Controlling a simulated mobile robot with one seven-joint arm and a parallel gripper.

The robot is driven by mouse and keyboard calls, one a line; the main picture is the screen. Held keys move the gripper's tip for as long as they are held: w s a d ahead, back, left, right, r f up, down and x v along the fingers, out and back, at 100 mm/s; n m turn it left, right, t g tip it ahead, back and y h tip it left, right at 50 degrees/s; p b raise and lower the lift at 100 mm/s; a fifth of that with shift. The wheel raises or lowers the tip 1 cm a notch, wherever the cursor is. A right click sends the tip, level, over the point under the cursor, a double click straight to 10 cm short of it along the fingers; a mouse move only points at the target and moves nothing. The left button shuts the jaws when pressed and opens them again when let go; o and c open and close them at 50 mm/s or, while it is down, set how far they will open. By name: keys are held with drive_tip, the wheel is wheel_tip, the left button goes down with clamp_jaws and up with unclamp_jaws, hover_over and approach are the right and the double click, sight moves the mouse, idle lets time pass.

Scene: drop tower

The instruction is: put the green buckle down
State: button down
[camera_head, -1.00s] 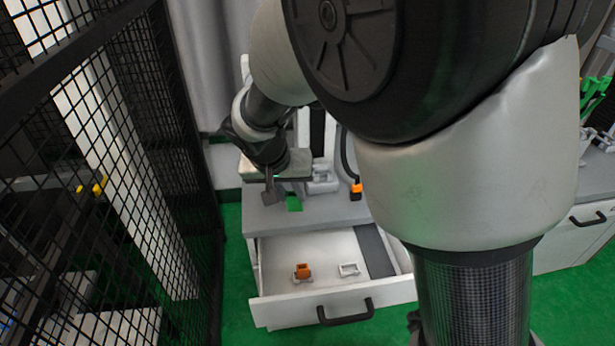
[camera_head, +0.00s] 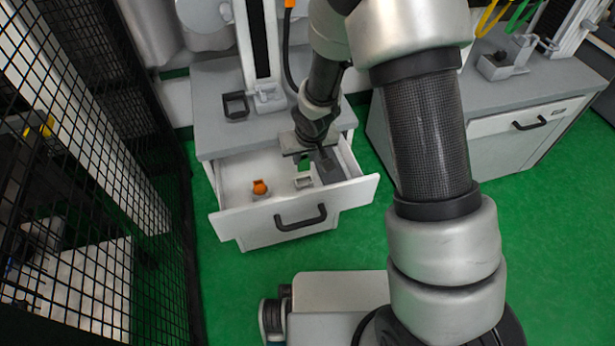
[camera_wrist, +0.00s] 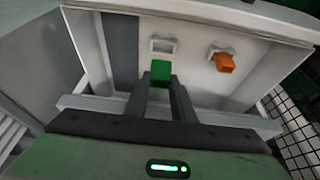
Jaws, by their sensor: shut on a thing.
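The green buckle (camera_wrist: 160,70) is between the fingertips of my gripper (camera_wrist: 160,82) in the wrist view. In the head view the green buckle (camera_head: 304,165) hangs below my gripper (camera_head: 312,160), over the open drawer (camera_head: 232,192). My gripper is shut on it. Whether the buckle touches the drawer floor I cannot tell. The drawer holds an orange buckle (camera_head: 260,187) at the left and a white-grey buckle (camera_head: 303,182) close to the green one. In the wrist view, these are the orange buckle (camera_wrist: 224,62) and the white-grey buckle (camera_wrist: 163,45).
A dark grey strip (camera_wrist: 121,45) lies along one side of the drawer. A dark square tray (camera_head: 236,106) and a grey fixture (camera_head: 268,97) stand on the cabinet top. A black mesh fence (camera_head: 80,150) is on the left. A second cabinet (camera_head: 500,150) stands at the right.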

sight(304, 170)
drive_tip(key=shift+f+b, duration=0.8)
drive_tip(key=shift+f, duration=2.3)
drive_tip(key=shift+f, duration=0.15)
drive_tip(key=c, duration=1.5)
unclamp_jaws()
